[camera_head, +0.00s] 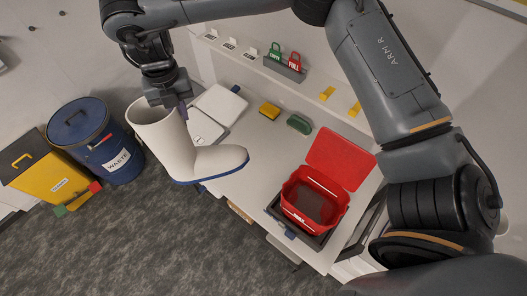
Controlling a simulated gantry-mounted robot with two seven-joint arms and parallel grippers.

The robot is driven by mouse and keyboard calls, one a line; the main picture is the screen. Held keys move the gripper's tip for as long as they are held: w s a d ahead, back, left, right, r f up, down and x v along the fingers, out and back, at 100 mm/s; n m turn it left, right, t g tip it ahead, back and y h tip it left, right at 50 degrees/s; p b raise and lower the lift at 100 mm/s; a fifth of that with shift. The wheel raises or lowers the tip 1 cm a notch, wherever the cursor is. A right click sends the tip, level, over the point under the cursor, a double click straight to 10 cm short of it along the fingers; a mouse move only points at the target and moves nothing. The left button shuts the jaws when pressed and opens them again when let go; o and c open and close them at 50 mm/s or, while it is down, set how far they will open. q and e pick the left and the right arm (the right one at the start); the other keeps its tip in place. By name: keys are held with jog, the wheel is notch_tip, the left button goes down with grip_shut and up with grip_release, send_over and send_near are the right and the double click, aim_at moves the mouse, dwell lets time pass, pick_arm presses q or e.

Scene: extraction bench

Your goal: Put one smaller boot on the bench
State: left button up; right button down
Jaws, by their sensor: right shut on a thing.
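A white boot (182,148) with a blue sole hangs from my right gripper (178,106), which is shut on the rim of its shaft. The shaft leans to the left and the toe points right. The boot overlaps the left end of the pale bench (243,178) in the picture, and the toe shows over the bench's front edge. I cannot tell the gap between sole and bench. No second boot shows, so its size cannot be compared. My left gripper is not in view.
An open red box (288,206) sits in a dark tray at the bench's right. White flat cases (219,104), a yellow block (269,110) and a green brush-like item (299,124) lie behind. A blue waste drum (122,146) and yellow bin (36,170) stand left. The mid-bench is clear.

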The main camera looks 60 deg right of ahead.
jog(key=s+d+f+n+p, duration=0.1)
jog(key=s+d+f+p, duration=0.1)
jog(key=s+d+f, duration=0.6)
jog(key=s+d+f+n+p, duration=0.15)
jog(key=s+d+f, duration=0.25)
jog(key=d+f, duration=0.45)
notch_tip(320, 180, down, 9)
jog(key=d+b, duration=0.1)
jog(key=shift+d+b, duration=0.3)
jog(key=shift+d, duration=0.05)
dwell(0.3)
jog(key=shift+m, duration=0.25)
